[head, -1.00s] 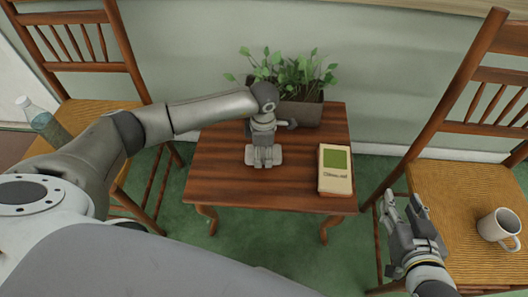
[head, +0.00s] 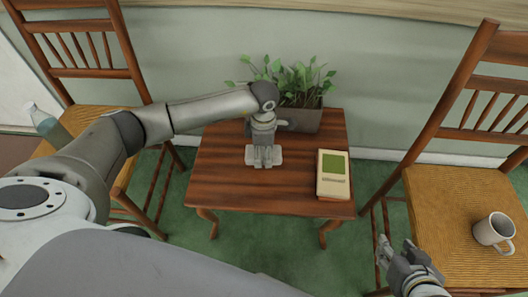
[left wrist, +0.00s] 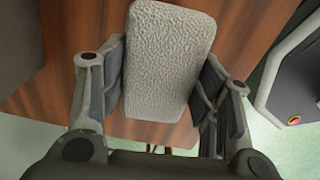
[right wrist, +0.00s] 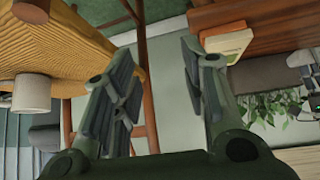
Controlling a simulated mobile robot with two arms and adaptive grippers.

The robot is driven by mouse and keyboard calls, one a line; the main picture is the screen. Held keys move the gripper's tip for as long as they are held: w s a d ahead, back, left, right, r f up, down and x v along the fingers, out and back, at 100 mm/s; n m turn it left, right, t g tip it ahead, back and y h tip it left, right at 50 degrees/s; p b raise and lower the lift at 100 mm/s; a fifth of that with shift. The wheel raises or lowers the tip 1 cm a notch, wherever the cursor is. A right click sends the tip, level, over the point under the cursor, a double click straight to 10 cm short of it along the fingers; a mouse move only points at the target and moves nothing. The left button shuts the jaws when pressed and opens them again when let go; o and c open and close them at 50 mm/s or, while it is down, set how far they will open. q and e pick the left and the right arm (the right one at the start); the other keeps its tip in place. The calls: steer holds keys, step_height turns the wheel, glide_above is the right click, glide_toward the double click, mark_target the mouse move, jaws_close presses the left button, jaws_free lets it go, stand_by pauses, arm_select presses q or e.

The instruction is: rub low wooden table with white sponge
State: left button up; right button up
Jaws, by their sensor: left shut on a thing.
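The low wooden table (head: 220,185) stands against the wall, its reddish-brown top partly covered by a few things. The white sponge (left wrist: 168,60) is between the fingers of my left gripper (left wrist: 160,100), which is shut on it. In the head view the sponge (head: 250,155) shows under my left gripper (head: 263,158), low over or on the middle of the tabletop; whether it touches cannot be told. My right gripper (head: 395,255) is open and empty, off the table's front right corner, beside the right chair. It also shows in the right wrist view (right wrist: 160,85).
A planter with green leaves (head: 303,116) stands at the table's back. A green-and-cream book (head: 333,175) lies at its right edge. The right chair (head: 450,205) holds a mug (head: 494,232); the left chair (head: 90,118) holds a bottle (head: 45,122). The table's front left is clear.

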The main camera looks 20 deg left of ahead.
arm_select(q)
steer(key=shift+r+p, duration=0.3)
steer(key=shift+r, duration=0.25)
steer(key=shift+r+p, duration=0.3)
steer(key=shift+r, duration=0.2)
arm_select(e)
steer(key=s+d+f+g, duration=0.2)
steer(key=s+g, duration=0.1)
steer(key=s, duration=0.4)
steer(key=shift+d+f+h, duration=0.25)
steer(key=shift+d+h, duration=0.05)
steer(key=shift+h, duration=0.1)
